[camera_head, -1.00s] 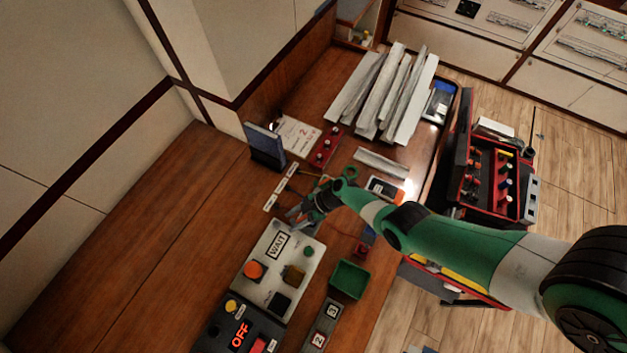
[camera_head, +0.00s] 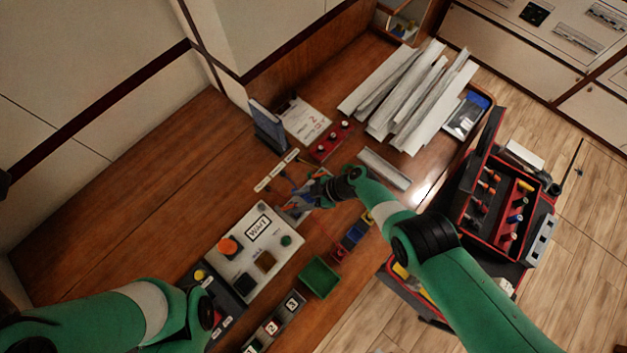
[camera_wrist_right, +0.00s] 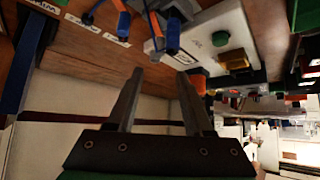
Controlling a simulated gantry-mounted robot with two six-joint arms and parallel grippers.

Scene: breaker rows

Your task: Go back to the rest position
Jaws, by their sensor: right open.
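My right gripper (camera_head: 303,196) is above the bench, just past the upper end of the white WAIT panel (camera_head: 222,252). In the right wrist view its two fingers (camera_wrist_right: 160,80) are apart with nothing between them. Orange-and-blue items and cables show beyond the fingertips there. My left arm comes in at the lower left in the head view and covers part of the dark box below the panel. Its gripper cannot be seen.
A green tray (camera_head: 319,279) and numbered blocks (camera_head: 273,327) lie beside the panel. The wooden bench (camera_head: 130,205) is clear at left. A red toolbox (camera_head: 497,205) stands at right.

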